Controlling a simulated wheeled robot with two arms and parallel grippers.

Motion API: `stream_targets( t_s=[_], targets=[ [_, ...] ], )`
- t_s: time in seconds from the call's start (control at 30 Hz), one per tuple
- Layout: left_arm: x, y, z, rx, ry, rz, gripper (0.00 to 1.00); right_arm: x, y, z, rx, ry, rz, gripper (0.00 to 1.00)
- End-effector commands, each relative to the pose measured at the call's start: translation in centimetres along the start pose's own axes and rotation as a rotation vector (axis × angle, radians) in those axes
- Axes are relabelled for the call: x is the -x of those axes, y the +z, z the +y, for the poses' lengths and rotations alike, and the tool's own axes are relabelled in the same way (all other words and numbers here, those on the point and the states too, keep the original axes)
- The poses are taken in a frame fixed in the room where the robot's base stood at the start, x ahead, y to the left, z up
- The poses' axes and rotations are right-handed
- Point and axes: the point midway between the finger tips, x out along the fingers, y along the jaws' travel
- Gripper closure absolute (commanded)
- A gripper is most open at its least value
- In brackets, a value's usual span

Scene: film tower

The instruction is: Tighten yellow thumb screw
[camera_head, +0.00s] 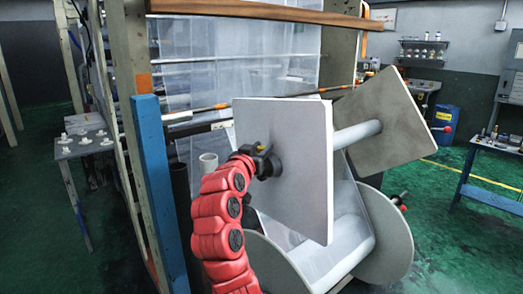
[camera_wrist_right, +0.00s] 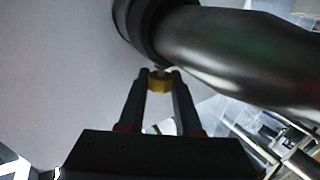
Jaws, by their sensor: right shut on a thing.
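The yellow thumb screw (camera_wrist_right: 160,82) shows in the right wrist view, beside a thick black hub (camera_wrist_right: 135,22) on a pale flat plate. My right gripper (camera_wrist_right: 160,76) is shut on the screw, with one dark fingertip on each side. In the head view my red right arm rises from the bottom, and its gripper (camera_head: 259,150) is at the dark hub on the left face of the square white plate (camera_head: 300,150). Only a speck of yellow shows there. My left gripper is in neither view.
A glossy black bar (camera_wrist_right: 245,55) runs close to the right finger. In the head view a blue post (camera_head: 158,190) stands left of my arm. A round disc (camera_head: 392,240) and a tilted grey plate (camera_head: 383,115) lie right of the white plate. Green floor is open at left.

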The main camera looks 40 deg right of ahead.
Motion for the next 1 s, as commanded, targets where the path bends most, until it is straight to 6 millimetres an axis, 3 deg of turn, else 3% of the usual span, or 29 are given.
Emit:
stream_targets(
  t_s=[0.03, 0.1, 0.4, 0.53, 0.67, 1.0],
  targets=[
    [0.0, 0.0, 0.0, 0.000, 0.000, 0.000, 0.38, 0.0, 0.1, 0.0, 0.001, 0.000, -0.001, 0.64],
    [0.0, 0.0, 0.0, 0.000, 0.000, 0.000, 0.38, 0.0, 0.1, 0.0, 0.001, 0.000, -0.001, 0.54],
    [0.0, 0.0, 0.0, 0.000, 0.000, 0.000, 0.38, 0.1, 0.0, 0.0, 0.000, -0.001, 0.000, 0.54],
    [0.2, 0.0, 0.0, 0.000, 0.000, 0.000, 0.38, 1.2, 0.0, -0.1, 0.000, -0.003, 0.003, 0.54],
    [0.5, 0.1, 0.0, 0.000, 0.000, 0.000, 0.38, 3.8, 0.2, -0.2, 0.001, -0.006, 0.001, 0.54],
    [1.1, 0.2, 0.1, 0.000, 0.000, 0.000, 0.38, 12.8, 0.1, -0.2, 0.000, -0.007, 0.003, 0.54]
  ],
)
